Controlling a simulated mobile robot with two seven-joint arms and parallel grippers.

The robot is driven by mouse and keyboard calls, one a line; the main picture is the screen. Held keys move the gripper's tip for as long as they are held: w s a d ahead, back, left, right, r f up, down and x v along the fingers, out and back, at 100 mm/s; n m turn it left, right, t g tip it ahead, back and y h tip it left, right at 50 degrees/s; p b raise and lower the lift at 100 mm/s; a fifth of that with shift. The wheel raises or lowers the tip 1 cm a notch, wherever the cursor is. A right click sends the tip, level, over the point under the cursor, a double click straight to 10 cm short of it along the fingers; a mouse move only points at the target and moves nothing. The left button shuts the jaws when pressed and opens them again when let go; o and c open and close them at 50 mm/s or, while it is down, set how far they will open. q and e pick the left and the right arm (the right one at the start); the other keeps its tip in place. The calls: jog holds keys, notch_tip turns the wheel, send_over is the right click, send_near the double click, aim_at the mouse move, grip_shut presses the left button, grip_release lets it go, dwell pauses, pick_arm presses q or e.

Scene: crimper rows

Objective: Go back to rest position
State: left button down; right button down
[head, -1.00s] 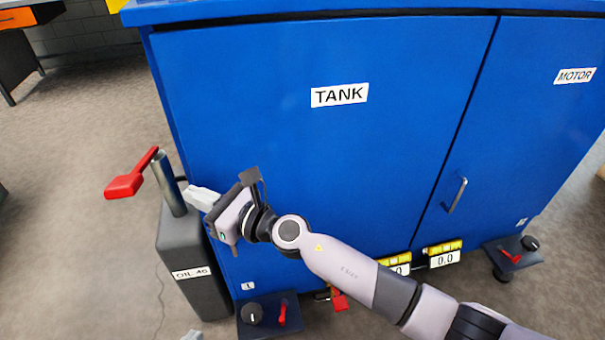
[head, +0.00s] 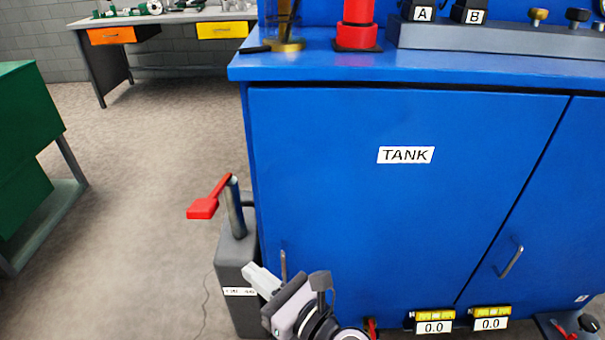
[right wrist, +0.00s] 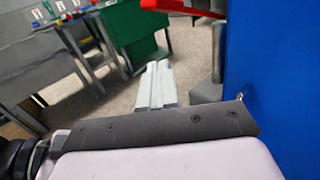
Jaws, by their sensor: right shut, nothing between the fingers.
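My right gripper (head: 262,280) is at the bottom of the head view, in front of the grey oil canister (head: 237,262) and the left edge of the blue TANK cabinet (head: 350,220). Its pale fingers are together and hold nothing. In the right wrist view the shut fingers (right wrist: 155,85) point out over the floor, with the blue cabinet close on the right. Most of my right arm is below the head view's edge. My left gripper is not in view.
A red handle (head: 203,208) sticks out at the canister's pipe. A green cabinet (head: 25,150) stands at the left, and a workbench (head: 165,18) with drawers at the back. Floor between them is clear. Two yellow-topped displays (head: 434,322) sit low by the cabinet.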

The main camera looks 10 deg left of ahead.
jog(key=w+d+m+t+h, duration=0.25)
jog(key=d+m+h, duration=0.45)
jog(key=d+m, duration=0.45)
jog(key=w+d+m+t+h, duration=0.1)
jog(key=d+m+t+h, duration=0.45)
jog(key=m, duration=0.95)
jog(key=s+d+f+m+g+h, duration=0.2)
jog(key=s+d+f+m+g, duration=0.15)
jog(key=d+m, duration=0.3)
jog(key=s+d+f+m+g+h, duration=0.2)
jog(key=s+d+m+g, duration=0.25)
jog(key=d, duration=0.35)
jog(key=s+d+f+m+g+y, duration=0.1)
jog(key=s+d+f+m+g, duration=0.2)
jog(key=s, duration=0.4)
jog(key=s+d+m+g+y, duration=0.1)
jog(key=s+m+g, duration=0.2)
jog(key=s+m, duration=0.3)
jog(key=w+a+f+n+t+y, duration=0.2)
jog(key=w+a+f+t, duration=0.2)
jog(key=w+f+t, duration=0.25)
notch_tip(320, 180, up, 13)
jog(key=d+p, duration=0.1)
jog(key=p, duration=1.4)
jog(key=shift+s+d+h, duration=0.15)
jog(key=shift+s+h, duration=0.2)
jog(key=shift+s, duration=0.1)
